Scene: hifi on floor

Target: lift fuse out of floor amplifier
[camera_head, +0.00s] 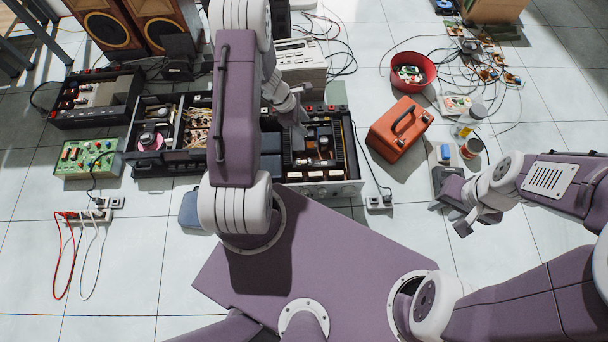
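An open amplifier (335,188) sits on the floor at the centre, with dark parts, boards and finned heat sinks inside its chassis. My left gripper (297,122) points down over the inside of this amplifier. Its fingertips are small and blend with the dark parts, so I cannot tell whether they are open or shut, or touching anything. I cannot make out the fuse. My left arm hides part of the amplifier's left side. My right gripper (449,217) is open and empty above the floor at the right, well apart from the amplifier.
Another open chassis (146,166) stands left of the amplifier, beside a green circuit board (85,158). An orange toolbox (399,129) and a red bowl (430,72) stand to the right. Loose cables lie at the upper right. Floor at the lower left is mostly clear.

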